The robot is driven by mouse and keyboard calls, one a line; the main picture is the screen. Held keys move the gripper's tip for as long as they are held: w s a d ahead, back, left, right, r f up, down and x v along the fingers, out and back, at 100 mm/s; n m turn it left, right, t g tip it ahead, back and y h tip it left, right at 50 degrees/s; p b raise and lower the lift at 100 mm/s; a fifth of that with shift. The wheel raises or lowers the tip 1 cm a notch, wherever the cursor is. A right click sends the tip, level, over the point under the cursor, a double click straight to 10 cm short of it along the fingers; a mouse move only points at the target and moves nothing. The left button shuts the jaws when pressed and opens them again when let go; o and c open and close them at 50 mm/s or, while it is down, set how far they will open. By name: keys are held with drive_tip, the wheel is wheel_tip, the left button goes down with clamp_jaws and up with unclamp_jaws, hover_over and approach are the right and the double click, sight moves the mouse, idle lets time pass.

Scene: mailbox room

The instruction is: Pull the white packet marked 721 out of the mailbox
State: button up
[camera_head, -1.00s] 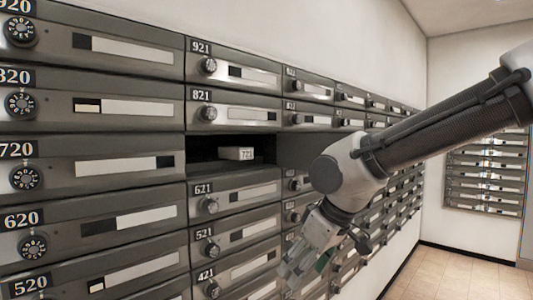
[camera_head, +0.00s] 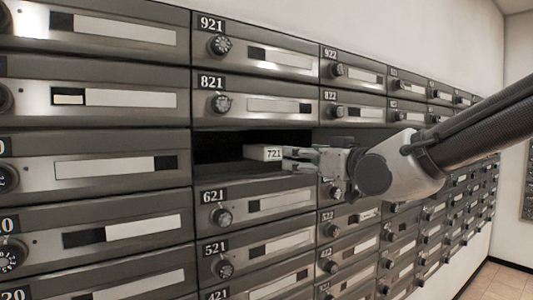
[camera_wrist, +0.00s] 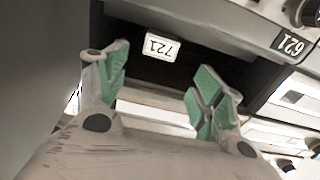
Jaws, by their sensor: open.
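The white packet marked 721 (camera_head: 263,153) lies in the open mailbox (camera_head: 217,148), between boxes 821 and 621. Its 721 end faces out near the opening. In the wrist view the packet (camera_wrist: 161,46) shows upside down, ahead of and between the fingertips. My gripper (camera_head: 300,158) is at the opening, to the right of the packet's face in the head view. In the wrist view my gripper (camera_wrist: 163,85) is open, its green-padded fingers apart with nothing between them. The packet's rear is hidden in the dark box.
Closed mailbox doors with dials surround the opening, such as door 821 (camera_head: 240,94) above and door 621 (camera_head: 245,203) below. The open door (camera_head: 347,139) stands out at the right side of the opening. A plain wall (camera_head: 400,35) rises above.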

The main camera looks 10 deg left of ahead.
sight(274, 151)
drive_tip(key=x, duration=1.2)
drive_tip(key=shift+a, duration=0.15)
drive_tip(key=c, duration=0.8)
drive_tip(key=shift+r, duration=0.15)
drive_tip(key=shift+r, duration=0.15)
drive_tip(key=v, duration=1.5)
